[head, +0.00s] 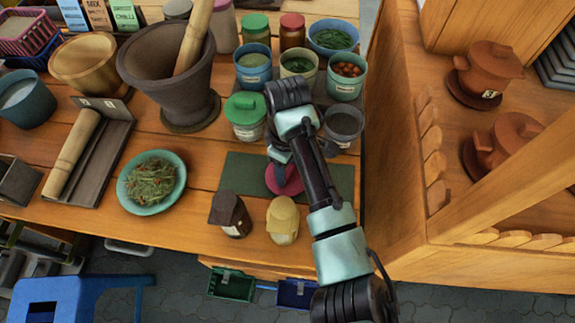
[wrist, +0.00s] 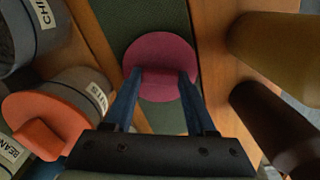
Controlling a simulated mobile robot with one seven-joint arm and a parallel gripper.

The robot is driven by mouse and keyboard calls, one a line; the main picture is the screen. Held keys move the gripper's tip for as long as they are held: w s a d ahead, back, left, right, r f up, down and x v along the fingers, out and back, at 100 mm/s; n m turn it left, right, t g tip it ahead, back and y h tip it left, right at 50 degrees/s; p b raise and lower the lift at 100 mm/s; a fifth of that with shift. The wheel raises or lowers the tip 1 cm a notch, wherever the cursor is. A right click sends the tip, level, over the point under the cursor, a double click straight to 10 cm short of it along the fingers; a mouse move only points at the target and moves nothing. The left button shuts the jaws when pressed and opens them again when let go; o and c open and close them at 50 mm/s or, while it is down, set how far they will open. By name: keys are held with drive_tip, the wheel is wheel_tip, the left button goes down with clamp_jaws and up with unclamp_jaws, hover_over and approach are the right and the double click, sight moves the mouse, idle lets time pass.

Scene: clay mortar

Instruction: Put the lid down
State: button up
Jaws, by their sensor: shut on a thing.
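The lid is a round magenta disc with a raised grip. It shows in the wrist view (wrist: 165,50) between my fingers and partly behind my arm in the head view (head: 283,181). My gripper (wrist: 160,78) is shut on the lid's grip; it also shows in the head view (head: 285,170). The lid is over a dark green mat (head: 240,172) on the wooden table. The mat also shows in the wrist view (wrist: 125,20). I cannot tell whether the lid touches the mat.
Dark brown (head: 230,213) and yellow (head: 283,219) containers stand in front. A plate of herbs (head: 152,181) is at left. Bare mat lies on both sides of the lid.

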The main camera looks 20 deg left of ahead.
sight(288, 171)
drive_tip(key=o, duration=1.3)
drive_tip(key=shift+f, duration=0.15)
drive_tip(key=shift+o, duration=0.2)
wheel_tip(288, 171, up, 12)
drive_tip(key=p, duration=0.1)
drive_tip(key=shift+r+p, duration=0.2)
drive_tip(key=shift+p, duration=0.15)
